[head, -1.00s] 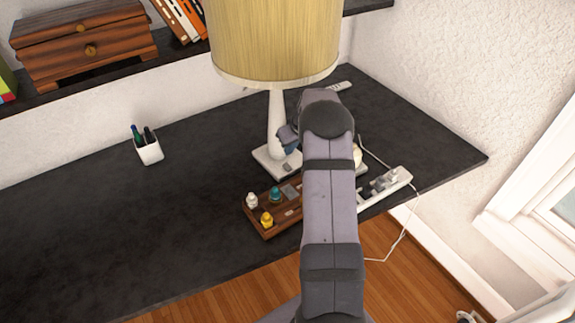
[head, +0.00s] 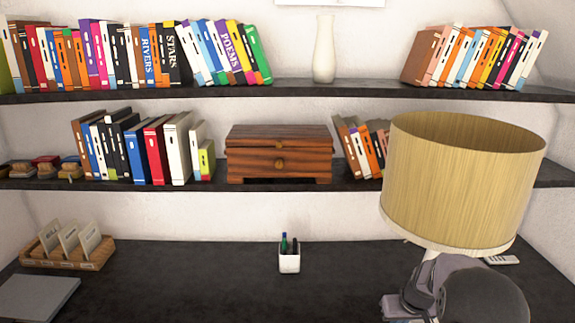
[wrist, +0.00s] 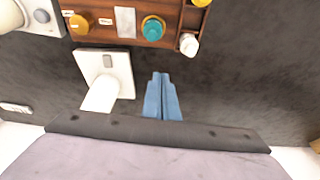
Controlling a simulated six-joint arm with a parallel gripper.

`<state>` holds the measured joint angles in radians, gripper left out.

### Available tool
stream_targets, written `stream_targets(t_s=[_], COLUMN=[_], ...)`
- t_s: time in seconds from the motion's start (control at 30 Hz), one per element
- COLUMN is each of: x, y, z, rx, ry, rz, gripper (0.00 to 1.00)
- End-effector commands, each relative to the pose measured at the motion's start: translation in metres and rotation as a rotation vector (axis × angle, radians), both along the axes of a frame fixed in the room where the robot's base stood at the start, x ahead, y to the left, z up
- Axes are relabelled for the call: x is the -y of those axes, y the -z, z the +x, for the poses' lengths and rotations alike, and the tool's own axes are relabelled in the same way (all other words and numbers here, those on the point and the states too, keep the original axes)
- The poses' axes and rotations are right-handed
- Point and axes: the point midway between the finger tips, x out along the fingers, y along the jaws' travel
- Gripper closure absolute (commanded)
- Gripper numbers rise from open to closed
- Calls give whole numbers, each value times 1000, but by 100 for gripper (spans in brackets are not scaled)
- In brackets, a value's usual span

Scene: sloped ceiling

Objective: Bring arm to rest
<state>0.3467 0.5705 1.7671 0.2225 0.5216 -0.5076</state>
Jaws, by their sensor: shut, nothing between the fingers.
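My gripper (wrist: 162,97) shows in the wrist view as two blue fingers, pressed together with nothing between them. They point toward the wooden holder (wrist: 99,31) and are apart from it. The holder carries small coloured knob-like pieces, among them a teal one (wrist: 152,28) and a white one (wrist: 188,44). The lamp's white base (wrist: 117,62) is left of the fingers. In the head view my arm (head: 470,297) is at the lower right, in front of the lamp (head: 460,190). My fingertips cannot be made out there.
The dark desk (head: 180,280) is mostly clear. A white pen cup (head: 289,263) stands mid-desk. A wooden card holder (head: 65,261) and a grey flat thing (head: 38,298) are at left. Shelves of books and a wooden chest (head: 278,155) are behind. A remote (head: 501,260) lies behind the lamp.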

Motion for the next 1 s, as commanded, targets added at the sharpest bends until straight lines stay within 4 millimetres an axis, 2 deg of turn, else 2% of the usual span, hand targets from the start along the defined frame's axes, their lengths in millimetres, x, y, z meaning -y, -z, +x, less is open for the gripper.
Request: stream_targets(t_s=[0.03,0.2,0.4,0.63,1.0], x=[-23,-80,-122,-148,-145], y=[-7,-16,-17,-12,-33], z=[-16,-73,-139,-202,-256], rx=[-10,-41,-63,-80,-284], ry=[-8,-9,-14,-21,-15], rz=[-1,-4,-10,-12,-10], gripper=[100,100,100,100,100])
